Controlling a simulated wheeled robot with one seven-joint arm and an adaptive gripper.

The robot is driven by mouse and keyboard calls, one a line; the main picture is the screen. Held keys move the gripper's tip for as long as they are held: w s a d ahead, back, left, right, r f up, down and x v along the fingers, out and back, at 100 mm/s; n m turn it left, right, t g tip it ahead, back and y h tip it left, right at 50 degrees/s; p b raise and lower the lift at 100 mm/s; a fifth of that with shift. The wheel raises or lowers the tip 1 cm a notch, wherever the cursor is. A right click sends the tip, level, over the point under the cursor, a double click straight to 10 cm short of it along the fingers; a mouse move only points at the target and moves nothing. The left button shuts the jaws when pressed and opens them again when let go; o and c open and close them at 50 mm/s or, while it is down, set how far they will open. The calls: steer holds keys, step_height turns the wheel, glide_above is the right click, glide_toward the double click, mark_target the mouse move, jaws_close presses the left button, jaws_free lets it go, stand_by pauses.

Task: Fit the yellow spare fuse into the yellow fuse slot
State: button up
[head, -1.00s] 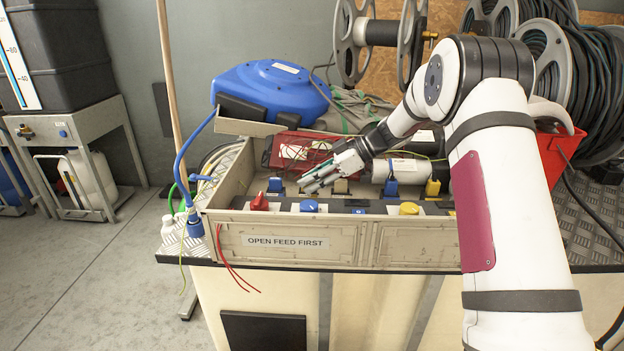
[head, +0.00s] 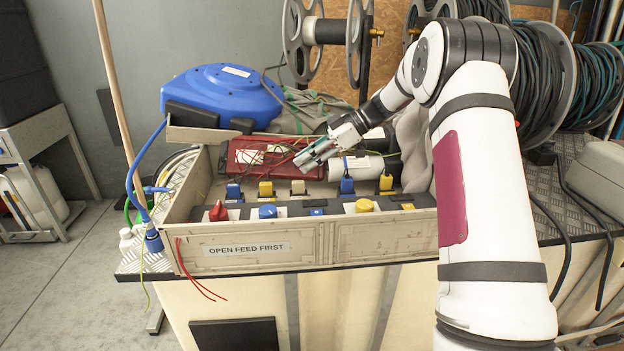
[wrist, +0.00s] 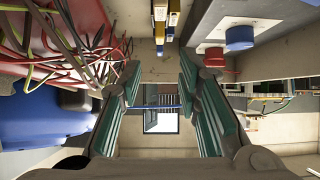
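Yellow fuse-like blocks stand in a row of coloured blocks inside the beige box, one left of centre (head: 266,188) and one at the right (head: 386,182). I cannot tell which is the spare fuse, and the yellow slot is not clearly identifiable. My gripper (head: 312,158) hangs above and behind the row, near its middle. In the wrist view my gripper (wrist: 160,82) has its fingers spread with nothing between them. Small yellow blocks (wrist: 173,20) show at the top of that view, beyond the fingertips.
The beige box (head: 205,260) has a front wall labelled OPEN FEED FIRST. A red knob (head: 218,211), blue knob (head: 268,211) and yellow knob (head: 364,205) line its front panel. A red wire-filled tray (head: 245,155) and white cylinder (head: 357,168) lie behind. A blue reel (head: 225,90) stands back left.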

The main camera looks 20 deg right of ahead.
steer(key=s+a+r+m+g+h, duration=0.1)
steer(key=s+a+r+m+h, duration=0.2)
steer(key=s, duration=0.5)
steer(key=s+a+r+m+g, duration=0.1)
steer(key=s+a+r, duration=0.35)
steer(key=s, duration=0.35)
steer(key=s+a+r+m+g+h, duration=0.1)
steer(key=s+a+r+m+h, duration=0.2)
steer(key=s, duration=0.5)
steer(key=s+f+m+h, duration=0.2)
steer(key=s+f+m, duration=0.1)
steer(key=s, duration=1)
steer(key=s+d+f+m+h, duration=0.1)
steer(key=s+f+m+h, duration=0.1)
steer(key=s, duration=1.1)
steer(key=shift+f+m+h, duration=0.3)
steer(key=shift+f+m, duration=0.4)
steer(key=shift+m, duration=0.5)
